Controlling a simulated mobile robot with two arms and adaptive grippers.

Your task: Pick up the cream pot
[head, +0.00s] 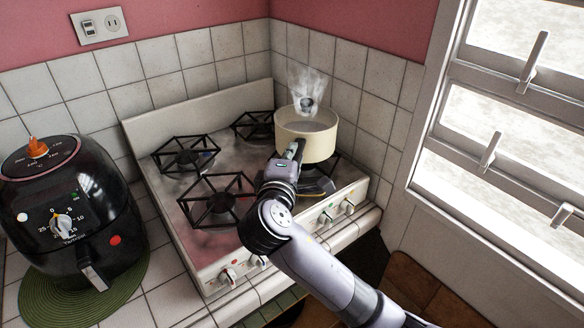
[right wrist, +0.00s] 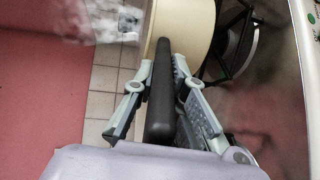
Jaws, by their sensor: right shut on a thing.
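The cream pot (head: 318,147) is upright over the right side of the stove, with steam rising from it. It also shows at the top of the right wrist view (right wrist: 190,20), with its black handle (right wrist: 160,105) pointing toward my wrist. My right gripper (head: 294,152) is shut on this handle, one finger on each side of it in the right wrist view (right wrist: 162,78). Whether the pot's base touches the burner grate below is hard to tell. My left gripper is not in view.
The white stove (head: 192,247) has several black burner grates; the left front grate (head: 217,200) is empty. A black air fryer (head: 68,215) stands on a green round mat (head: 128,285) at the left. Tiled walls close off the back and right, with a window (head: 490,150) at the right.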

